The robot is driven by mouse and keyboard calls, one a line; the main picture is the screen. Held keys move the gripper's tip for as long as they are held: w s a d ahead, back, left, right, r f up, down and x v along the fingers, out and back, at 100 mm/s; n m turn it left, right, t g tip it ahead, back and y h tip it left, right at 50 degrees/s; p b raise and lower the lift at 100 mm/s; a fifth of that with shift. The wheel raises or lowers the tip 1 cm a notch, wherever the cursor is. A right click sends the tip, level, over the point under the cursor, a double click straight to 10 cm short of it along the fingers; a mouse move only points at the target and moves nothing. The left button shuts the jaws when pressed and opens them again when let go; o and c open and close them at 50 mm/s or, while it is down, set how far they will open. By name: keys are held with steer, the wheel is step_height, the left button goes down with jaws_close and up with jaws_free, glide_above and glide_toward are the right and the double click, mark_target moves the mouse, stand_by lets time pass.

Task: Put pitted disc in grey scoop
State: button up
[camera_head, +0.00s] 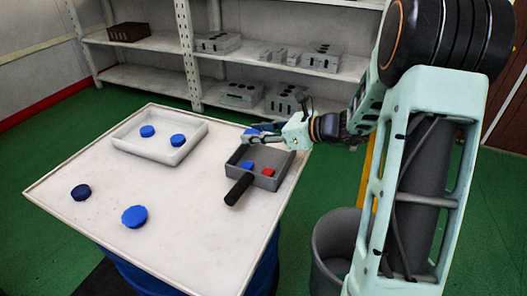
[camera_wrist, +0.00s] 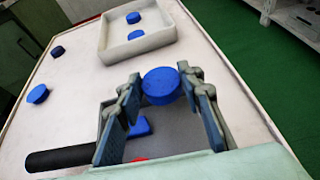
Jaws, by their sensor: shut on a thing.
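My gripper (camera_head: 256,137) is shut on a round blue disc (camera_wrist: 160,86), gripped at its sides between the fingertips. In the head view only part of this disc (camera_head: 251,131) shows; whether it is pitted is unclear. The grey scoop (camera_head: 264,183) is a shallow box with a black handle (camera_head: 238,189) pointing toward the front. My gripper is above the scoop's far side, and the disc shows at or past its far edge. A blue piece (camera_head: 248,165) and a red piece (camera_head: 268,172) lie inside the scoop, which also shows in the wrist view (camera_wrist: 180,140).
A white tray (camera_head: 178,155) at the back left holds two blue discs. A dark blue disc (camera_head: 81,192) and a brighter blue disc (camera_head: 134,216) lie on the white table (camera_head: 185,215). The middle of the table is clear. A grey bin (camera_head: 335,240) stands at right; shelves (camera_head: 150,80) stand behind.

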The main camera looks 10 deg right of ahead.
steer(key=d+f, duration=0.1)
steer(key=w+d+f, duration=0.1)
steer(key=shift+f+b, duration=0.3)
steer(key=shift+f, duration=0.1)
steer(key=shift+w+d+f+b, duration=0.1)
steer(key=shift+f+b, duration=0.15)
steer(key=shift+f, duration=0.6)
steer(key=shift+w+d+f+b, duration=0.1)
steer(key=shift+f+b, duration=0.15)
steer(key=shift+f, duration=0.6)
steer(key=shift+f, duration=0.15)
steer(key=o, duration=1.1)
steer(key=shift+r, duration=0.2)
steer(key=p+v, duration=0.2)
steer(key=v, duration=1)
steer(key=shift+s+f+p, duration=0.1)
steer(key=shift+p, duration=0.25)
